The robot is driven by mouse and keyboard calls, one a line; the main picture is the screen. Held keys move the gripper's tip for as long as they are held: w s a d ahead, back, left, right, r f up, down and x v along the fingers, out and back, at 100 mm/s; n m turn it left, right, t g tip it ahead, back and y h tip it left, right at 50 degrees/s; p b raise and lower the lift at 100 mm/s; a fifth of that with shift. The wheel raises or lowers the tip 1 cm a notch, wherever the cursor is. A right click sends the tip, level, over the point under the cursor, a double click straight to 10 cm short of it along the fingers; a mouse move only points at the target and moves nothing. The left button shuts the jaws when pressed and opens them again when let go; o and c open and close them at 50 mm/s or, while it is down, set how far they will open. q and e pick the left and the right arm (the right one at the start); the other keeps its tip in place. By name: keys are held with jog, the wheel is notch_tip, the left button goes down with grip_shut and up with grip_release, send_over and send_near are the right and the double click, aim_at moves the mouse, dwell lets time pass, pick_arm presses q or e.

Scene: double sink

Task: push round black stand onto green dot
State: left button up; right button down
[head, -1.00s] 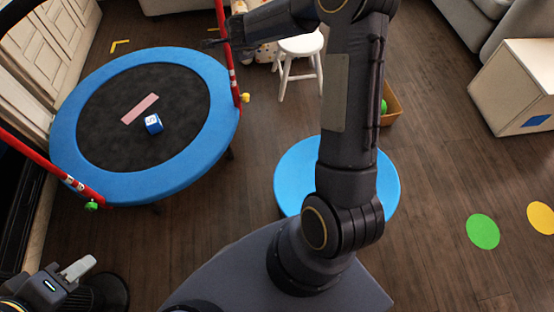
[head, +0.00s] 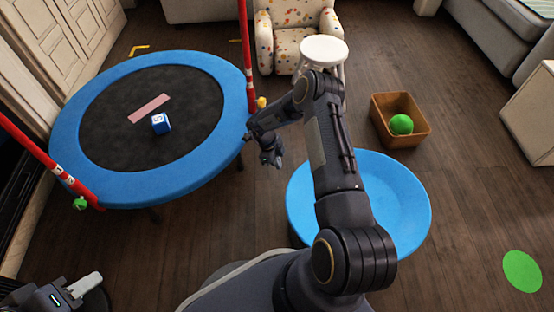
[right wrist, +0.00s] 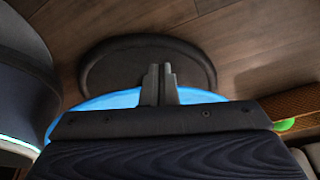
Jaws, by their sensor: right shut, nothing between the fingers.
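A round black disc (right wrist: 150,65), which looks like the stand, lies on the floor in the right wrist view. A blue round top (right wrist: 110,101) overlaps its edge there. In the head view the blue top (head: 405,205) hides most or all of what is under it. The green dot (head: 522,271) is on the floor at the lower right, apart from the blue top. My right gripper (head: 270,158) hangs left of the blue top. Its fingers (right wrist: 160,85) are together and empty, in front of the disc; contact cannot be told. My left gripper (head: 84,286) is at the lower left, fingers partly visible.
A blue-rimmed trampoline (head: 135,192) with red poles stands at the left. A brown bin (head: 405,137) with a green ball (head: 401,124) sits behind the blue top. A white stool (head: 324,50) and a spotted armchair (head: 290,35) are further back. Floor toward the green dot is clear.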

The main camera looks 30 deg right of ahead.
jog(key=s+d+f+b, duration=0.2)
jog(key=s+d+f, duration=0.1)
jog(key=s+f, duration=0.1)
jog(key=shift+d, duration=0.2)
dwell(0.3)
